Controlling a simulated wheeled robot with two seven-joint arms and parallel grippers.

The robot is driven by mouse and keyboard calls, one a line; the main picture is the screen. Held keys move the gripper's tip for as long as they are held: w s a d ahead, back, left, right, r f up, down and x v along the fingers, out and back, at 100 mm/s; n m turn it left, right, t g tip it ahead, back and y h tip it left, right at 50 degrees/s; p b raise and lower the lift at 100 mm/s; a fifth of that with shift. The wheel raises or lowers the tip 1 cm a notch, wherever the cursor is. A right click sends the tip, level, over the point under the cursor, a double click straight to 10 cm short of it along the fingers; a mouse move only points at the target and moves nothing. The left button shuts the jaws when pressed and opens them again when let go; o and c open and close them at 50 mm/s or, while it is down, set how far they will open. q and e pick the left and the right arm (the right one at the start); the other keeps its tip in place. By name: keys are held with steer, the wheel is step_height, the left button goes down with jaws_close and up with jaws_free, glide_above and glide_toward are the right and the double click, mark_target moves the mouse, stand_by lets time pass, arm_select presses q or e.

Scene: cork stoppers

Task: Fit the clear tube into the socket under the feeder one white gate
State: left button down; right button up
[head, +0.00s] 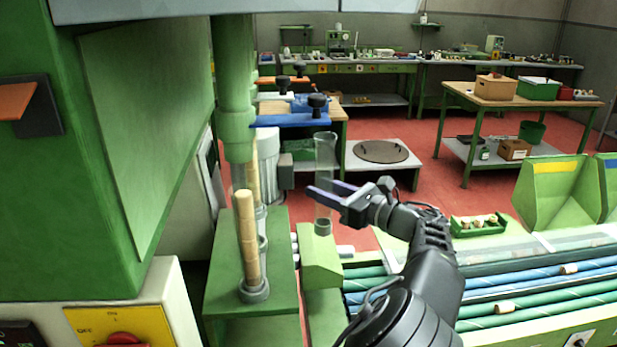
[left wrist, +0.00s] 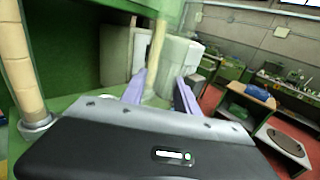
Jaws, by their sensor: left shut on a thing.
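The clear tube (head: 325,155) stands about upright in the head view, its lower end near the top of a green block. My left gripper (head: 328,190) is shut on the tube around its middle. In the left wrist view the two purple fingers (left wrist: 160,95) point away from me, and the tube between them is hard to make out. The white gate (head: 272,97) with a black knob sits between an orange one and the blue gate (head: 290,120). A grey socket (head: 254,291) on the green bench holds a cork column (head: 247,240). My right gripper is not in view.
A second cork column stands behind the first one, with clear tubing at its foot. The green machine housing (head: 150,130) fills the left. Blue and green pipes (head: 520,290) run at lower right, with a green tray (head: 478,226) of corks behind them.

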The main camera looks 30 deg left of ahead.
arm_select(q)
steer(key=shift+a+r, duration=0.35)
steer(key=shift+r, duration=0.05)
steer(key=shift+d, duration=0.1)
steer(key=shift+s+a, duration=0.1)
steer(key=shift+a, duration=0.15)
steer(key=s+a+b, duration=0.7)
steer(key=s+a, duration=0.2)
steer(key=a, duration=0.3)
steer(key=shift+s+a, duration=0.15)
steer(key=shift+s, duration=0.05)
stand_by(0.6)
steer(key=shift+f, duration=0.1)
stand_by(0.3)
